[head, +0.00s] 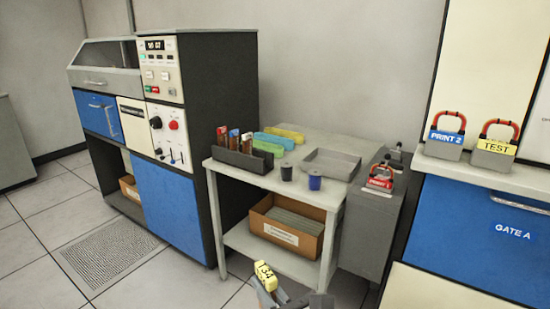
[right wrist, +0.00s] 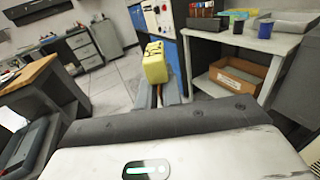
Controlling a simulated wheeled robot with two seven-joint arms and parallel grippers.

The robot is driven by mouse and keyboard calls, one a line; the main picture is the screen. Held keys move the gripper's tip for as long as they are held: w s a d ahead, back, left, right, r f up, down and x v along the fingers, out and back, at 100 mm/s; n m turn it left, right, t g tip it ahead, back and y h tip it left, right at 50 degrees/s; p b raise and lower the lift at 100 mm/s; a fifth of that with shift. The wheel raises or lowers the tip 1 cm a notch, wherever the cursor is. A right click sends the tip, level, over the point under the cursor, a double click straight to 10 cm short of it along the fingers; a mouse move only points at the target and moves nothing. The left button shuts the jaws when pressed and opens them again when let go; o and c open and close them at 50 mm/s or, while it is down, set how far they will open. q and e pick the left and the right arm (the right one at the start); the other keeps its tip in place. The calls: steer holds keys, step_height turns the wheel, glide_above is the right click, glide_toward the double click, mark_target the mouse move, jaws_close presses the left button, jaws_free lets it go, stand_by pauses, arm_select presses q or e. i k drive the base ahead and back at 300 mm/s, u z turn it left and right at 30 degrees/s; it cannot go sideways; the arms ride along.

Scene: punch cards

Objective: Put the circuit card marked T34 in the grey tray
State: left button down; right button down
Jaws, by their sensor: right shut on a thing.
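The yellow circuit card (head: 265,274) shows the mark T34 in the head view, at the bottom centre. My right gripper (head: 270,289) is shut on it and holds it up in front of the table, lower than the tabletop in the picture. In the right wrist view the yellow card (right wrist: 155,62) stands up between the fingers (right wrist: 158,94). The grey tray (head: 331,163) lies on the tabletop at the right and looks empty. My left gripper is not in view.
On the table (head: 285,184) are a dark rack (head: 244,159) with several cards, green and yellow pieces behind it, and a black cup (head: 286,173) and blue cup (head: 315,180) in front of the tray. A cardboard box (head: 286,226) is on the lower shelf. A red-handled block (head: 380,180) stands right.

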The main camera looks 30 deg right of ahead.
mark_target(332, 163)
steer(key=z, duration=0.4)
steer(key=i, duration=1.3)
steer(key=z, duration=0.75)
